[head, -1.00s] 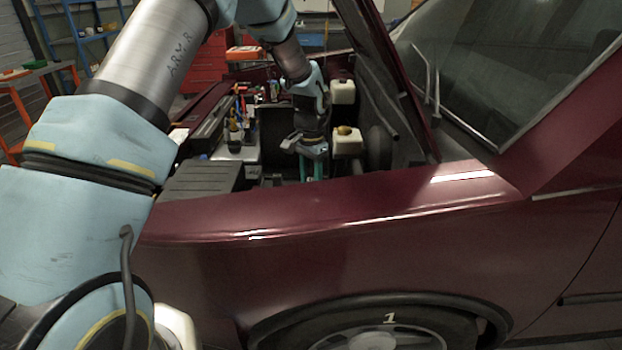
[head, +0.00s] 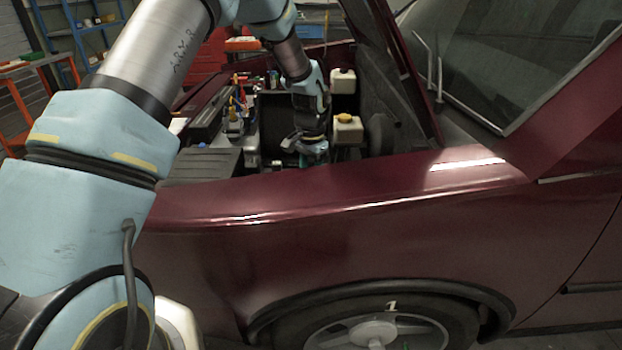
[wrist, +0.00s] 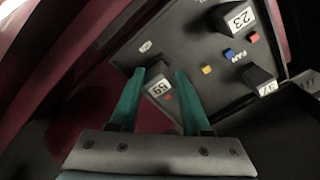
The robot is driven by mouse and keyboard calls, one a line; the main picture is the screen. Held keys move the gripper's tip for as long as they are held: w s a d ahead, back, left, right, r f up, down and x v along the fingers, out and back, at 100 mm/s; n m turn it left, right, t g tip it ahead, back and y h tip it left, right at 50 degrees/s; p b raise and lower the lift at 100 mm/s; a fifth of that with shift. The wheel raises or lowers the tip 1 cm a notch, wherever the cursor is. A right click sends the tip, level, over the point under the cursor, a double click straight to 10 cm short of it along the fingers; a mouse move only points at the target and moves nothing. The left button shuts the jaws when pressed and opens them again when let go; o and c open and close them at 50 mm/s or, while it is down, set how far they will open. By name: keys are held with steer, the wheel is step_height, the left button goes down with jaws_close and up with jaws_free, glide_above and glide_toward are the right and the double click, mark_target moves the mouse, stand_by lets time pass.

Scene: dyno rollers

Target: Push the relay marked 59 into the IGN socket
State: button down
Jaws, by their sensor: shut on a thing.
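The relay marked 59 (wrist: 158,88) is a dark block with a white number label. In the wrist view it sits between the green fingertips of my gripper (wrist: 160,76), which is shut on it. It is at the lower edge of a dark relay panel (wrist: 190,40). I cannot tell whether it is above the panel or seated in it. A small label beside it is too blurred to read, and no socket marked IGN can be made out. In the head view my gripper (head: 309,152) is down in the engine bay, its fingertips mostly hidden behind the fender.
The panel also bears relays marked 23 (wrist: 234,18) and, by a FAN label, another (wrist: 256,80), with red, blue and yellow fuses between. In the head view the maroon fender (head: 300,200) stands in front, and a yellow-capped white reservoir (head: 347,131) is close right of my gripper.

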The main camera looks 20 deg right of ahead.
steer(key=shift+r, duration=0.1)
steer(key=shift+f, duration=1)
stand_by(1.6)
steer(key=shift+c, duration=1.4)
jaws_free()
steer(key=shift+r, duration=0.1)
step_height(320, 180, up, 11)
steer(key=shift+a+f+b, duration=0.1)
steer(key=shift+a+b, duration=0.05)
steer(key=shift+b, duration=1.1)
